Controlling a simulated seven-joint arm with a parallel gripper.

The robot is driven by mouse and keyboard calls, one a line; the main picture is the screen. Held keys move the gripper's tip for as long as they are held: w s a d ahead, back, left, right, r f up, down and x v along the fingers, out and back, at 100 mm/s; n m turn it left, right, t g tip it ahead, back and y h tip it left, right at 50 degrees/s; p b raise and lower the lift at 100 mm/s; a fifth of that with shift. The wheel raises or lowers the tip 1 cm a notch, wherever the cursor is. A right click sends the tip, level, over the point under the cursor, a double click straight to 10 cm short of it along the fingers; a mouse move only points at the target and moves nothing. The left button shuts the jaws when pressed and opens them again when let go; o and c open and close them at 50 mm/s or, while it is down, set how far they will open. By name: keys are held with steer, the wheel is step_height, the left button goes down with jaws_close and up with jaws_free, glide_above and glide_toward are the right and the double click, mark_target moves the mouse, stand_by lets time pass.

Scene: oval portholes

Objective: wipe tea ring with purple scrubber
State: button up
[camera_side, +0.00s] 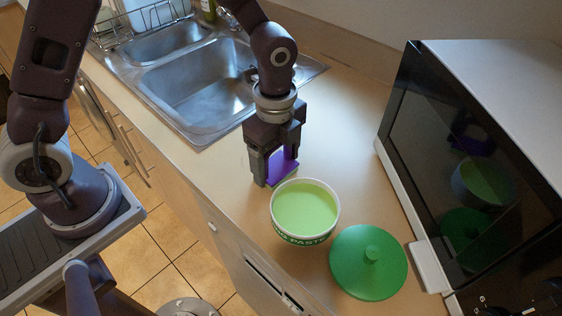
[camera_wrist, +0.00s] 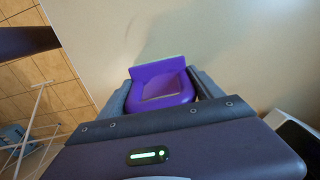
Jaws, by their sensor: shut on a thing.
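My gripper (camera_side: 276,174) is shut on the purple scrubber (camera_side: 282,166), low over the counter between the sink and the tub. The scrubber also shows between the fingers in the wrist view (camera_wrist: 162,84), with a flat upright back edge and a rounded body. Whether its underside touches the counter I cannot tell. No tea ring can be made out in either view; the gripper and the tub hide part of the counter.
A white-rimmed tub (camera_side: 305,208) with light green contents stands just in front of my gripper. A green knobbed lid (camera_side: 368,262) lies right of it. A microwave (camera_side: 470,150) stands at right, and a steel sink (camera_side: 200,85) lies behind left. Counter (camera_side: 350,120) is clear behind the tub.

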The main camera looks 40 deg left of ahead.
steer(key=shift+a+f, duration=0.1)
steer(key=shift+a, duration=4.4)
steer(key=shift+w+d, duration=0.1)
steer(key=shift+w, duration=0.3)
steer(key=shift+c, duration=0.7)
steer(key=shift+d, duration=1.75)
steer(key=shift+c, duration=0.8)
steer(key=shift+d+f, duration=0.1)
steer(key=shift+d, duration=3.45)
steer(key=shift+a, duration=5.45)
